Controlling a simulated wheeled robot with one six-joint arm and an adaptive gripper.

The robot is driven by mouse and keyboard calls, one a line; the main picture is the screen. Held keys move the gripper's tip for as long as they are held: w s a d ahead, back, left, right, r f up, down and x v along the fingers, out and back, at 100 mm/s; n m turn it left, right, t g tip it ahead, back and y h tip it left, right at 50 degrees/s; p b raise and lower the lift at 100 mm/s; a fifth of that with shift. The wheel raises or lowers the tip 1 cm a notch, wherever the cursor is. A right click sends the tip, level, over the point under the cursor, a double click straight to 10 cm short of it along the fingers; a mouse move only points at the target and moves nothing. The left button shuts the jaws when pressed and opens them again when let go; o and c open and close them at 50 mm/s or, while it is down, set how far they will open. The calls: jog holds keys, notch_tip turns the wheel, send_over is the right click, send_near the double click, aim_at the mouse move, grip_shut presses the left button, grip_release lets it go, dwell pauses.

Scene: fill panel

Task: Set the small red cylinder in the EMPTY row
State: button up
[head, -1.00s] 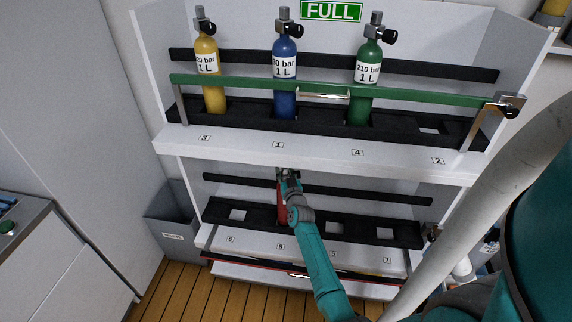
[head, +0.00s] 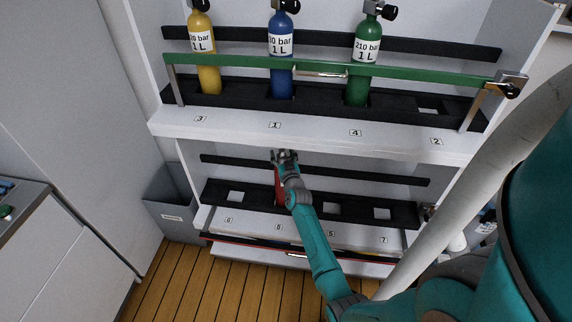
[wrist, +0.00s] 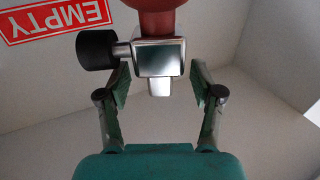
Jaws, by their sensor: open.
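The small red cylinder (head: 280,194) stands in the lower rack, at the slot above label 8. My arm hides most of it in the head view. In the wrist view its red body (wrist: 160,5) is at the top edge, with a silver valve block (wrist: 158,55) and a black knob (wrist: 96,50). My gripper (wrist: 160,80) is open, its fingers apart on either side of the valve's lower end, with gaps showing. In the head view my gripper (head: 285,156) is above the lower rack's back rail. The EMPTY sign (wrist: 55,15) shows in the wrist view.
The lower black rack (head: 258,203) has open square slots at labels 6, 5 and 7. The upper shelf (head: 310,136) overhangs it and holds yellow, blue and green cylinders behind a green bar (head: 430,69). A grey bin (head: 172,208) stands at left.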

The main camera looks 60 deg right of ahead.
jog(key=s+a+f+n+t+y, duration=0.1)
jog(key=s+a+y, duration=0.1)
jog(key=s+a, duration=0.75)
jog(key=s+a+n+y, duration=0.2)
jog(key=s+a, duration=0.3)
jog(key=a, duration=0.9)
jog(key=s+a+f+n+t+y, duration=0.1)
jog(key=s+a+y, duration=0.1)
jog(key=s+a, duration=0.75)
jog(key=s+a+r+n+y, duration=0.5)
jog(key=s+a+r+y, duration=0.1)
jog(key=s+a+r, duration=0.7)
jog(key=s+a, duration=0.2)
jog(key=a, duration=0.2)
jog(key=shift+s+a+r+y, duration=0.15)
jog(key=shift+s+r+y, duration=0.1)
jog(key=shift+r+y, duration=0.15)
